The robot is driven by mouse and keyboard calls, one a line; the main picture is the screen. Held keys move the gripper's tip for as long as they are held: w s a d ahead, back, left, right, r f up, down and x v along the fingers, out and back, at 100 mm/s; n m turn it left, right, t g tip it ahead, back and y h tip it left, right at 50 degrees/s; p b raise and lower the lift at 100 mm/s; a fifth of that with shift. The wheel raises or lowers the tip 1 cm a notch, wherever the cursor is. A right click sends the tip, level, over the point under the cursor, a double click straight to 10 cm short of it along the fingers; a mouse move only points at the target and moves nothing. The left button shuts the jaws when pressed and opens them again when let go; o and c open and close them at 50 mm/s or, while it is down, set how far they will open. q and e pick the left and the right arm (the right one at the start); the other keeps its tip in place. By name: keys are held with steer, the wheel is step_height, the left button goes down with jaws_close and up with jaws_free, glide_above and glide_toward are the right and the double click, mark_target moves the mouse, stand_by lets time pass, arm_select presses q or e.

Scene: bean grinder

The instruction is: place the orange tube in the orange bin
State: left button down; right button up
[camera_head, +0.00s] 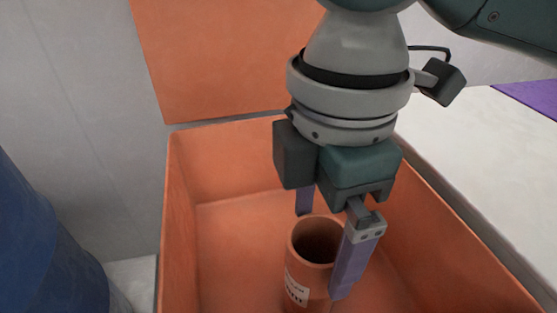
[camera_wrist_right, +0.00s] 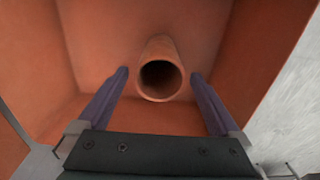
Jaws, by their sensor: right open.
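The orange tube (camera_head: 309,264) stands upright inside the orange bin (camera_head: 180,215), with its open top facing up and a white label on its side. My right gripper (camera_head: 322,250) reaches down into the bin, open, with one finger on either side of the tube. In the right wrist view, the tube (camera_wrist_right: 160,72) lies between the two purple fingers of my right gripper (camera_wrist_right: 160,78), with gaps on both sides. The tube's lower end is cut off in the head view. My left gripper is not in view.
An orange panel (camera_head: 220,55) rises behind the bin. A white surface (camera_head: 475,150) lies to the right, with a purple item (camera_head: 532,97) at its edge. A large dark blue object (camera_head: 40,240) stands at the left.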

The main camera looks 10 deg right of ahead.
step_height(320, 180, up, 4)
steer(key=shift+r+p, duration=0.25)
steer(key=shift+p, duration=0.25)
stand_by(0.6)
steer(key=shift+c, duration=0.2)
